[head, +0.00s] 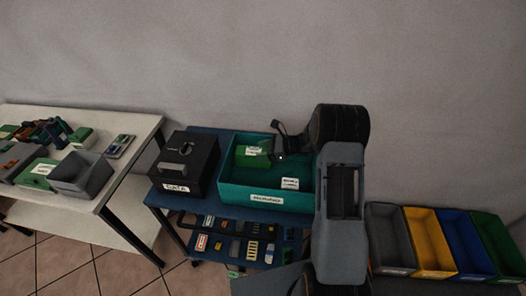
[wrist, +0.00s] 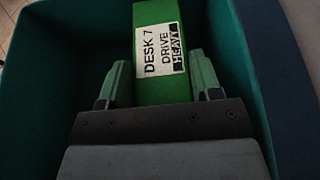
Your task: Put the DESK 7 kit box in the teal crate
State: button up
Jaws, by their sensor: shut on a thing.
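The green DESK 7 kit box (wrist: 160,92) has a white label reading DESK 7 DRIVE HEAVY. My gripper (wrist: 157,72) is shut on it, with one finger against each side. In the head view the green box (head: 241,158) is within the walls of the teal crate (head: 264,198), toward its back left. The teal crate's wall also shows in the wrist view (wrist: 60,60). I cannot tell whether the box touches the crate floor. Part of my gripper and the crate's right end are hidden behind my arm in the head view.
A black box (head: 185,163) stands left of the crate on the blue cart top (head: 207,131). A white label (head: 290,183) shows inside the crate. Small items lie on the shelf below. A white table (head: 135,130) with bins is at left; coloured bins (head: 430,240) are at right.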

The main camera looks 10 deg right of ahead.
jog(key=shift+f+b, duration=0.3)
jog(key=shift+f, duration=0.1)
jog(key=o, duration=1.4)
jog(key=shift+c, duration=0.2)
